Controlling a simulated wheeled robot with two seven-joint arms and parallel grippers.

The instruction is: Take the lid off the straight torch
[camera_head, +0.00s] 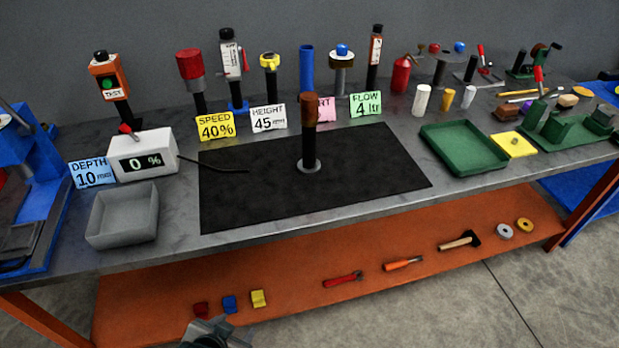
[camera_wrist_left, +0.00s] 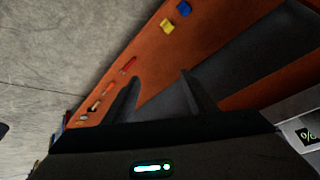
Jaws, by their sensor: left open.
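An upright torch-like piece (camera_head: 309,137) stands on the black mat in the head view. It has a brown top part (camera_head: 309,109), a black lower stem and a round grey foot. I take the brown part as its lid; it sits on the stem. My left gripper (camera_head: 210,331) is at the bottom edge of the head view, in front of the bench and well away from the torch. In the left wrist view my left gripper (camera_wrist_left: 158,92) has its two dark fingers apart, with nothing between them. My right gripper is not in view.
A grey bin (camera_head: 123,216) and a white readout box (camera_head: 143,157) with a cable stand left of the mat (camera_head: 245,205). Label cards and upright devices line the back. A green tray (camera_head: 462,148) is at right. The orange lower shelf (camera_head: 400,252) holds several tools.

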